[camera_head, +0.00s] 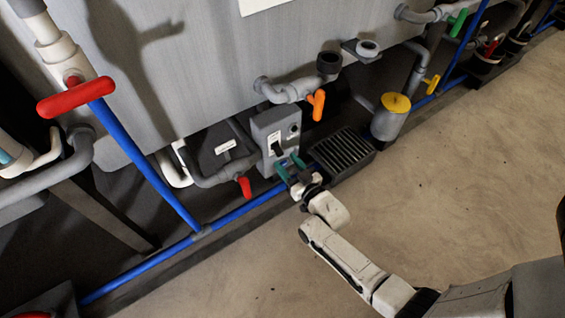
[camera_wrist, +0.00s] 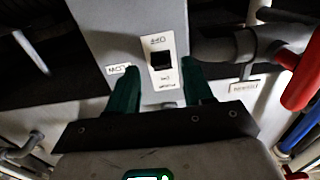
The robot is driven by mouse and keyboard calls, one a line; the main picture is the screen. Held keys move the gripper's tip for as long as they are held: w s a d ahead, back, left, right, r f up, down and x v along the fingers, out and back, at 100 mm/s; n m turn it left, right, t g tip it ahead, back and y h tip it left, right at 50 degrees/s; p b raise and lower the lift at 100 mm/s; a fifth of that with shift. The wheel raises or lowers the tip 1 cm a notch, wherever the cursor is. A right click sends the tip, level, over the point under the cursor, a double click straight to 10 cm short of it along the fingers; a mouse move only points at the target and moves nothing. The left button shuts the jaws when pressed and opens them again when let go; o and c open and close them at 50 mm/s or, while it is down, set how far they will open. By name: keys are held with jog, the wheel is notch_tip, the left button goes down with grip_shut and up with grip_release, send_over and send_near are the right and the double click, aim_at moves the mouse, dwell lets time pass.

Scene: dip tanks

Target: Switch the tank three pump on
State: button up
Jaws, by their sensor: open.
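A grey pump box (camera_head: 268,128) stands below the large grey tank, in the left-middle of the head view. It has a dark switch (camera_head: 276,148) on its front. In the wrist view the dark switch (camera_wrist: 161,61) sits in a white plate on the grey box (camera_wrist: 135,22). I cannot tell its on or off position, and the tank number is not readable. My gripper (camera_head: 290,166), with green fingers, is open just in front of the box's lower part. In the wrist view its fingertips (camera_wrist: 160,70) lie left and right of the plate, with nothing between them; contact cannot be told.
A black slatted unit (camera_head: 342,153) stands close right of the box. A red-handled valve (camera_head: 244,186) is low at left, and an orange-handled valve (camera_head: 317,104) is above right. A yellow-topped canister (camera_head: 391,117) is farther right. The concrete floor (camera_head: 455,170) is clear.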

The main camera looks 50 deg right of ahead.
aim_at(278, 152)
jog(key=shift+b+x, duration=0.8)
jog(key=shift+x, duration=0.75)
grip_shut()
